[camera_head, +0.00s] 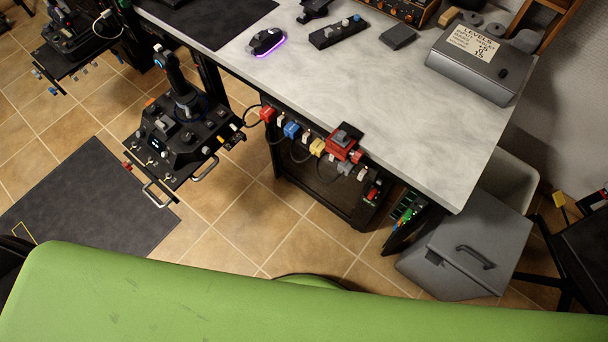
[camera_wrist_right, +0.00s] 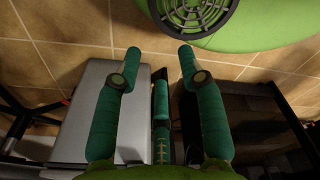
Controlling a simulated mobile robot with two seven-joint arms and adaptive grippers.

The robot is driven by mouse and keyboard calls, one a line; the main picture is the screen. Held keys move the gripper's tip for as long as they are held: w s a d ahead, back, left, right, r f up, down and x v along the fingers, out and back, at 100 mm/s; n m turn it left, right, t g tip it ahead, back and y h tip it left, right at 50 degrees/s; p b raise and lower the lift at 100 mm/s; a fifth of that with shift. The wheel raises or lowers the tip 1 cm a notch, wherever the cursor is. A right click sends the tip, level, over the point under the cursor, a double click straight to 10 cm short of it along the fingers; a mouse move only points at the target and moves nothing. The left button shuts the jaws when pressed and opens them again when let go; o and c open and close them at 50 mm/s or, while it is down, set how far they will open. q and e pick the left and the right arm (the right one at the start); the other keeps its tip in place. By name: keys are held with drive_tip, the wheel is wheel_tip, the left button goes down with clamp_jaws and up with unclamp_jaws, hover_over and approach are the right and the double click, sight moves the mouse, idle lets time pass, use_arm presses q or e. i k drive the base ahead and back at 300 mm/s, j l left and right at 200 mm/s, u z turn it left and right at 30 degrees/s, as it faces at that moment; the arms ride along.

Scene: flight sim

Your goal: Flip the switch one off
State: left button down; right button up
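A row of coloured switch covers runs along the front edge of the desk in the head view: a red one (camera_head: 267,115), a blue one (camera_head: 291,130), a yellow one (camera_head: 317,147) and a larger red one (camera_head: 341,146). Small white parts sit between them. I cannot read which is switch one, nor tell any switch's position. My left gripper is not in view.
A joystick console (camera_head: 180,130) stands left of the switches. The desk (camera_head: 410,110) bears a mouse (camera_head: 266,41) and a grey box (camera_head: 478,62). A grey lidded bin (camera_head: 465,250) is at the right. Tiled floor (camera_head: 225,215) lies open before the desk.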

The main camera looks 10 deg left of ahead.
sight(280, 120)
drive_tip(key=k+j, duration=0.15)
drive_tip(key=k, duration=0.75)
